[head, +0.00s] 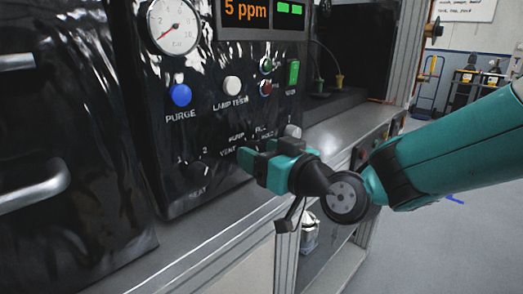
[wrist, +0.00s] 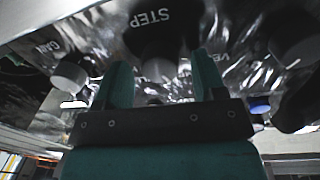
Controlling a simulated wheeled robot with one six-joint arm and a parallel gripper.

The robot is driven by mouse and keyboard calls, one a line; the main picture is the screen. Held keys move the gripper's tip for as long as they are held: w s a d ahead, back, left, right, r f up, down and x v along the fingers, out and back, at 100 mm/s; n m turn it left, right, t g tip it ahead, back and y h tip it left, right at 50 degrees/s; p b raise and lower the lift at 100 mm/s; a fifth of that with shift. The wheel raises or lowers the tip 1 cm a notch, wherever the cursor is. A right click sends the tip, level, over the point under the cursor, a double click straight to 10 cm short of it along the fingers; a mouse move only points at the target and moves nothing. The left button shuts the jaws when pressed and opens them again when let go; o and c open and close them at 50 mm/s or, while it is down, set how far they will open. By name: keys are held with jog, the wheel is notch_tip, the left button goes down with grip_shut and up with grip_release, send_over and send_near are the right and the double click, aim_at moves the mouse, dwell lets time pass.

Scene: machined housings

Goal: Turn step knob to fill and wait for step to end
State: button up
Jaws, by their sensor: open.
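The black control panel (head: 160,130) fills the left half of the head view. My gripper (head: 257,151) is open close in front of the panel's lower right. It covers most of the step knob's area there; parts of the printed position labels show above it. In the wrist view, a dark knob (wrist: 158,45) stands by the upside-down word STEP, between and beyond my open fingers (wrist: 163,72). The knob's pointer cannot be read, and I cannot tell whether a finger touches it.
A smaller black knob (head: 200,170) sits left of my gripper. Above are a blue purge button (head: 180,95), a white lamp test button (head: 232,84), a green switch (head: 292,72), a round gauge (head: 173,25) and a display (head: 245,12) reading 5 ppm. A metal ledge (head: 210,220) runs below.

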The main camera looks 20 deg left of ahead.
jog(key=shift+c, duration=0.3)
jog(key=c, duration=0.9)
jog(key=shift+o, duration=0.2)
jog(key=shift+m, duration=0.3)
jog(key=m, duration=0.3)
jog(key=shift+m+p, duration=0.3)
jog(key=shift+p, duration=0.05)
jog(key=shift+w+d+m+g+p, duration=0.1)
jog(key=shift+m+g+p, duration=0.35)
jog(key=shift+m, duration=1.75)
